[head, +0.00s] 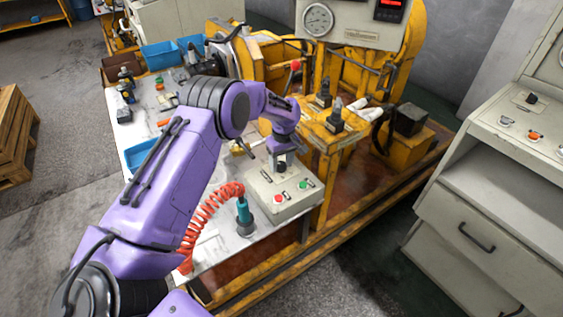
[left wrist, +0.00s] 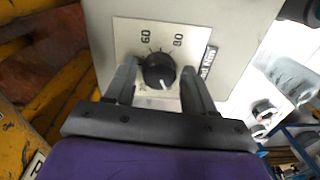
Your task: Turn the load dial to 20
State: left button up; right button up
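A cream control box (head: 268,186) stands on the workbench, with a red button (head: 278,199) and a green button (head: 303,185) on top. The load dial (left wrist: 158,70) is a round black knob with a white pointer mark, on a white scale plate in the left wrist view. The pointer aims down and slightly right in that view. My left gripper (left wrist: 160,85) is open, with one finger on each side of the knob and small gaps visible. In the head view the left gripper (head: 283,161) is over the box. My right gripper is out of view.
A red coiled hose with a teal nozzle (head: 244,212) is beside the box. A yellow test stand (head: 330,130) with a gauge panel (head: 347,22) stands behind. Blue bins (head: 160,55) and small parts lie at the bench's far end. A grey console (head: 490,180) is at right.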

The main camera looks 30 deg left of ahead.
pick_arm(q)
jog(key=shift+w+f, duration=0.1)
jog(key=c, duration=0.7)
jog(key=shift+m, duration=0.3)
jog(key=shift+m+p, duration=0.65)
jog(key=shift+m, duration=0.25)
jog(key=m+p, duration=0.1)
jog(key=m, duration=0.1)
jog(key=shift+m, duration=0.3)
jog(key=m, duration=0.3)
jog(key=shift+m+t+p, duration=0.3)
jog(key=shift+m+p, duration=0.05)
jog(key=shift+m, duration=1.55)
